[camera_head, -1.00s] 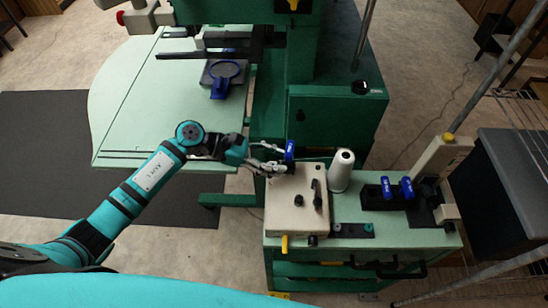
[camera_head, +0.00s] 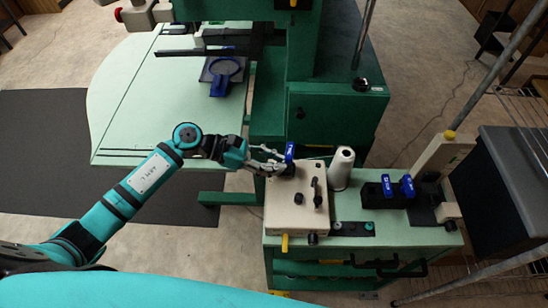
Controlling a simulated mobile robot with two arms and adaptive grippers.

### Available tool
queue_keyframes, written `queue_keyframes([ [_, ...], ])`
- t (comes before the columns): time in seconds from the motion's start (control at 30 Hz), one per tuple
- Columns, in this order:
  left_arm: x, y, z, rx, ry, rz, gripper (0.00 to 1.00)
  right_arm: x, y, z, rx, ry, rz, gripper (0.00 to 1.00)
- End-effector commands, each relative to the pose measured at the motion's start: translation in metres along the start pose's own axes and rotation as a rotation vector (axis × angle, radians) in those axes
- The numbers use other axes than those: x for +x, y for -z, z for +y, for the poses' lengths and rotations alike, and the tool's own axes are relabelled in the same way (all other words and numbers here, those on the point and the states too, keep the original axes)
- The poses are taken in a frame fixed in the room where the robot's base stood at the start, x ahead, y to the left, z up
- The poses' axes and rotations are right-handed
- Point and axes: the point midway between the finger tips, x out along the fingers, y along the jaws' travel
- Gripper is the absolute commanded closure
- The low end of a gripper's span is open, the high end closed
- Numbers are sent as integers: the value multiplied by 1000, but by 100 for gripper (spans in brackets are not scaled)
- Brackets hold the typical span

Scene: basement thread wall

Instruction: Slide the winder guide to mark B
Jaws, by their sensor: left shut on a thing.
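A cream winder box (camera_head: 296,207) stands on the green cart top, with several dark knobs and a slot on its top face. A small blue spool-like piece (camera_head: 289,150) with a pale label stands upright at the box's back left corner, above a dark part. My left gripper (camera_head: 279,161) is at that corner, its fingers shut around the blue piece or its dark base; the fingers partly hide the contact. I cannot make out mark B, nor tell for certain which part is the winder guide. My right gripper is not in view.
A white thread cone (camera_head: 341,169) stands close to the right of the box. A black holder (camera_head: 373,195) with two blue pieces is farther right. The green machine column (camera_head: 330,118) rises behind.

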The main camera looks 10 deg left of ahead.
Motion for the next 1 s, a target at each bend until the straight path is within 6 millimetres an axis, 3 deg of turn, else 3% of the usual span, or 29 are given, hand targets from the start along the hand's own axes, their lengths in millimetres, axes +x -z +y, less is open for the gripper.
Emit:
queue_keyframes([
  [0.3,0,0,-6,1,1,0,100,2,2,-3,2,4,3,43],
  [0.33,0,0,-6,1,1,0,77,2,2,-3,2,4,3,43],
  [0.5,0,0,-6,0,1,0,58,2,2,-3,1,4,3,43],
  [0.8,-3,1,-6,-1,1,1,58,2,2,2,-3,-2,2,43],
  [1.0,-32,2,-6,-1,0,5,58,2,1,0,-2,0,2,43],
])
